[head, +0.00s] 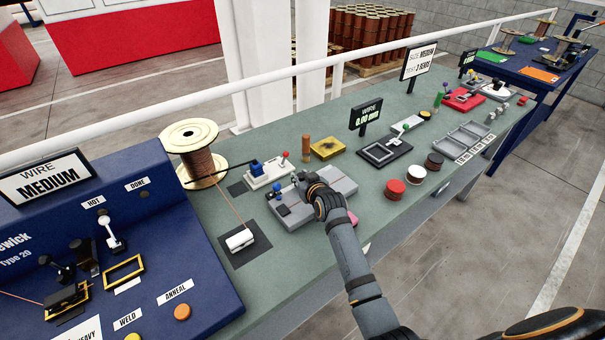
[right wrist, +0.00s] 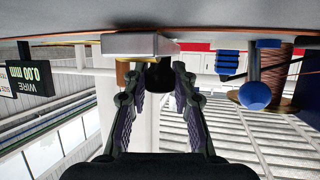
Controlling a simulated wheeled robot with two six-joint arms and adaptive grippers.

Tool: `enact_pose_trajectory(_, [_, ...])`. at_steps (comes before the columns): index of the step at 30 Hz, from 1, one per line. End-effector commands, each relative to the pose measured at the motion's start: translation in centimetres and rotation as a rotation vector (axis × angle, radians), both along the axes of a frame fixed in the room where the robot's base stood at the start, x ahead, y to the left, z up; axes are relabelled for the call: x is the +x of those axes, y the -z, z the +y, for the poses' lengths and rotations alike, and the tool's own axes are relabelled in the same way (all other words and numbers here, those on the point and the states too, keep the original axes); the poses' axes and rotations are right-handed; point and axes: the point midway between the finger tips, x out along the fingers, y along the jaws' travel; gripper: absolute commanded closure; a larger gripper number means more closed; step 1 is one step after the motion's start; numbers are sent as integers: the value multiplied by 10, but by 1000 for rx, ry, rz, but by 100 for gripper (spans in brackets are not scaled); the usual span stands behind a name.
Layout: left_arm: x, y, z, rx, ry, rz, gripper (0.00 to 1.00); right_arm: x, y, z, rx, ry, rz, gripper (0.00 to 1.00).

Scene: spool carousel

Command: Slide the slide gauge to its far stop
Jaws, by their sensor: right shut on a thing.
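The slide gauge appears to be the grey block device (head: 342,183) on the green bench, with a blue knob (head: 277,188) at its left side. My right gripper (head: 306,184) is over its middle and hides part of it. In the right wrist view the two fingers (right wrist: 158,78) are shut on a small dark knob (right wrist: 160,73) below a pale grey block (right wrist: 140,44). The wrist picture looks upside down. The wire display (head: 369,115) reads 0.00 mm; its text also shows in the right wrist view (right wrist: 34,79). My left gripper is not in view.
A wire spool (head: 192,150) and a small white lever box (head: 269,172) stand left of the gauge. A wooden peg (head: 306,148) and a yellow block (head: 327,148) are behind it. Red, white and dark round pieces (head: 395,189) lie to the right. A white rail (head: 270,73) runs behind.

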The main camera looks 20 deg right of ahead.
Motion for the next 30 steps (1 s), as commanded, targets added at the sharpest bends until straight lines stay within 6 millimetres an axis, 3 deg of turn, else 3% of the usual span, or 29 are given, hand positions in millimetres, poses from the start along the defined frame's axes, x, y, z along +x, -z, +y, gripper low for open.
enact_pose_trajectory(4, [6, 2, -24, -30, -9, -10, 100, 1, -1, 0, 1, 0, -4, 100])
enact_pose_trajectory(5, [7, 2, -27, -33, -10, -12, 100, 1, -1, 0, 2, 1, -4, 73])
enact_pose_trajectory(10, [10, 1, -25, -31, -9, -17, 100, 0, 0, 0, 2, 1, -3, 50])
enact_pose_trajectory(16, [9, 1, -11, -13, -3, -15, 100, 0, -1, 0, 2, 1, -3, 50])
enact_pose_trajectory(21, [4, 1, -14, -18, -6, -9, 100, -5, -2, -1, 2, 1, -2, 50])
enact_pose_trajectory(25, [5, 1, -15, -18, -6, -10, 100, -26, -10, -2, 2, 1, -2, 50])
enact_pose_trajectory(30, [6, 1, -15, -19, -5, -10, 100, -66, -26, -5, 2, 1, -2, 50])
